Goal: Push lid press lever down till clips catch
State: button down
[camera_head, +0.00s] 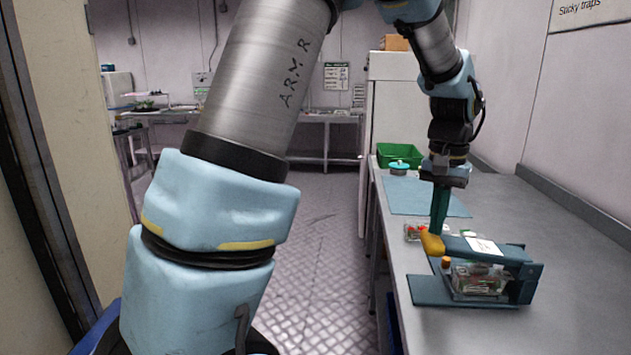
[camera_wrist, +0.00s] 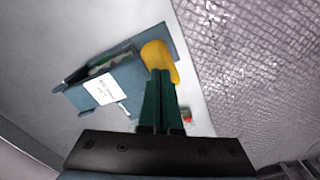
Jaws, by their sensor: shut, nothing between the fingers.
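The lid press (camera_head: 528,280) is a dark blue-grey frame on the steel bench. Its lever (camera_head: 510,255) lies close to level, with a white label on top and a yellow handle (camera_head: 433,244) at the left end. A clear punnet (camera_head: 478,281) sits inside the press under the lever. My gripper (camera_head: 438,230) is shut and points down, its tips at the yellow handle. In the wrist view the green fingers (camera_wrist: 161,75) are together over the yellow handle (camera_wrist: 158,55). I cannot tell how firmly they touch. The punnet's clips are too small to make out.
Another punnet (camera_head: 412,232) with red fruit stands just behind the handle. A blue mat (camera_head: 401,197), a teal-lidded round container (camera_head: 399,167) and a green crate (camera_head: 400,155) are farther back on the bench (camera_head: 590,300). The bench's left edge drops to the floor.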

jog(key=shift+f+b, duration=0.95)
jog(key=shift+f, duration=0.8)
jog(key=shift+r, duration=0.1)
notch_tip(320, 180, up, 9)
jog(key=p, duration=0.8)
